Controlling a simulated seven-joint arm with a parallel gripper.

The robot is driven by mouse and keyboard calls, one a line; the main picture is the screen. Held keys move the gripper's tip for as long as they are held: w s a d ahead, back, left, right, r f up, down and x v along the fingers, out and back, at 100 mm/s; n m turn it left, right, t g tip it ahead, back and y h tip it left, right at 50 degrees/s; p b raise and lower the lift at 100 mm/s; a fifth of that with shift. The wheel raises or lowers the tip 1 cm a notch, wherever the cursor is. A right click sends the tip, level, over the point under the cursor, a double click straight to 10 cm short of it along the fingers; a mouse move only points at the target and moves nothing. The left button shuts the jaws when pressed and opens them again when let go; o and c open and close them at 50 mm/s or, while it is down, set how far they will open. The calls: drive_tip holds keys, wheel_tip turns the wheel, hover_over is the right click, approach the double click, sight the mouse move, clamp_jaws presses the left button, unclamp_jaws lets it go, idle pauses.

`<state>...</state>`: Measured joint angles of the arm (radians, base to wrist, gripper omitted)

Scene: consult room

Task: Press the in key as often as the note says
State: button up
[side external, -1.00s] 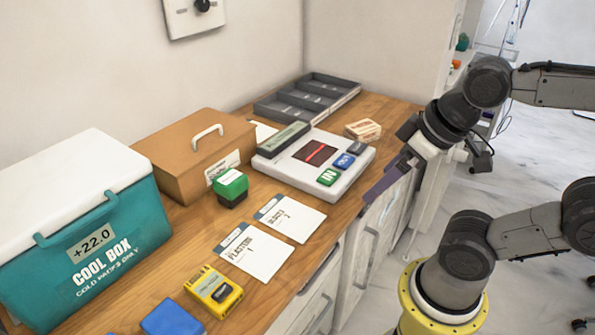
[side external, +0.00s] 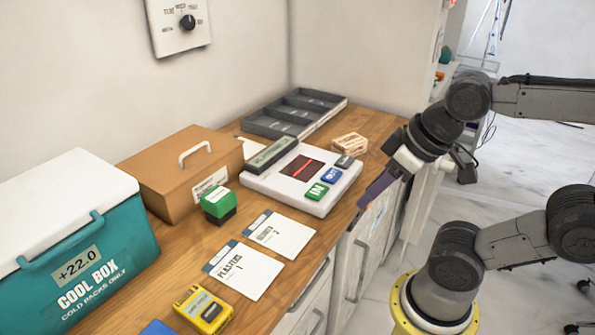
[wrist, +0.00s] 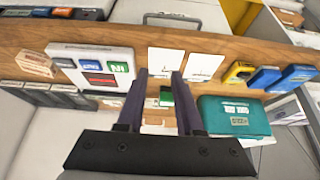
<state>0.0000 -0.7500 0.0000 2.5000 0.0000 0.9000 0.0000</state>
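The white keypad device (side external: 262,184) lies on the wooden counter, with a red-lit display (side external: 302,167). Its green IN key (side external: 317,191) is beside a blue key (side external: 331,176) and a dark key (side external: 344,162). In the wrist view the IN key (wrist: 119,67) is left of my fingers. Two white cards lie by the device: one reads PLASTERS 1 (side external: 243,272); the other (side external: 279,234) shows a 2, its word unclear. My gripper (wrist: 160,75) is open and empty. In the side view its purple fingers (side external: 376,190) hang beyond the counter's front edge, apart from the keys.
A green stamp-like block (side external: 219,205), brown box with handle (side external: 183,170), teal cool box (side external: 85,250) reading +22.0 and yellow device (side external: 203,309) stand on the counter. A grey divided tray (side external: 294,114) and small carton (side external: 349,146) are behind the keypad. A wall dial (side external: 187,22) is above.

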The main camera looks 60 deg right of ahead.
clamp_jaws()
idle(1.2)
